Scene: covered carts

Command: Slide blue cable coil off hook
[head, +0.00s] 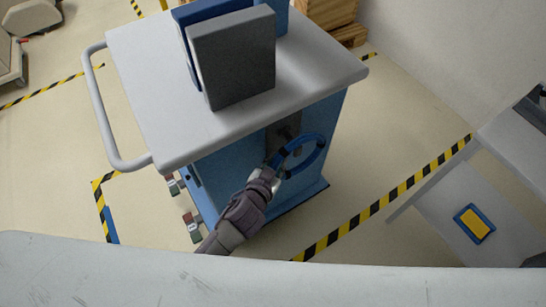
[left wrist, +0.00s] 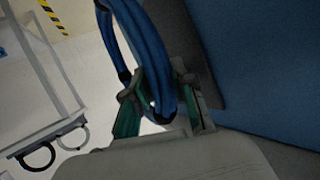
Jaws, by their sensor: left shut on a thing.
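The blue cable coil (head: 304,155) is a ring at the side of the blue cart (head: 232,172), below its grey top. My left gripper (head: 272,175) is shut on the coil's lower left side. In the left wrist view the coil's bundled strands (left wrist: 147,45) pass between the two fingers of my left gripper (left wrist: 158,98). A dark grey plate (head: 284,130) is on the cart side behind the coil's upper part. I cannot make out the hook clearly, nor tell whether the coil still rests on it. My right gripper does not show.
A dark grey panel (head: 232,60) stands on the cart top (head: 140,95). The cart has a white push handle (head: 92,110) at left. A grey shelf (head: 440,215) with a yellow and blue item (head: 475,223) is at right. A pale surface (head: 270,280) crosses the foreground. Open floor lies right of the cart.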

